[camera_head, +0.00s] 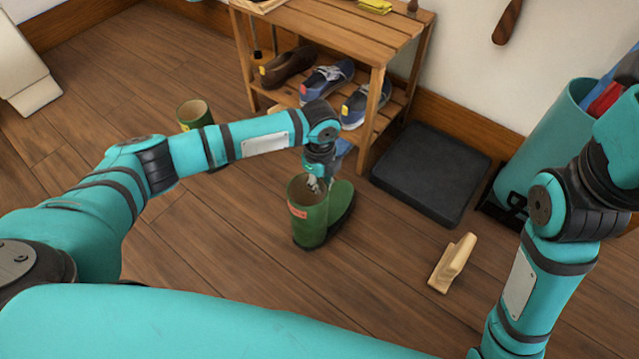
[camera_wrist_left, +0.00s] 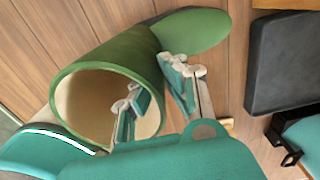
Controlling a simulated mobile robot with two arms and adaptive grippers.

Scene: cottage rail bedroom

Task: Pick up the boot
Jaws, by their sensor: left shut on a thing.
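A green boot (camera_head: 311,228) with a red-orange label stands upright on the wooden floor in the middle of the head view, its toe pointing away to the right. In the left wrist view its round open top (camera_wrist_left: 85,100) faces me. My left gripper (camera_head: 317,183) comes down at the top of the boot. The left wrist view shows the gripper (camera_wrist_left: 157,78) shut on the boot's rim, one finger inside the shaft and one outside. A second green boot (camera_head: 194,115) stands farther left, partly behind my left arm. My right arm shows, but its gripper is out of view.
A wooden shoe rack (camera_head: 345,30) with several shoes stands behind the held boot. A dark mat-like slab (camera_head: 432,172) lies to the right. A pale wooden block-shaped thing (camera_head: 453,263) lies on the floor nearby. A teal bin (camera_head: 545,135) stands at right. Floor around the boot is clear.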

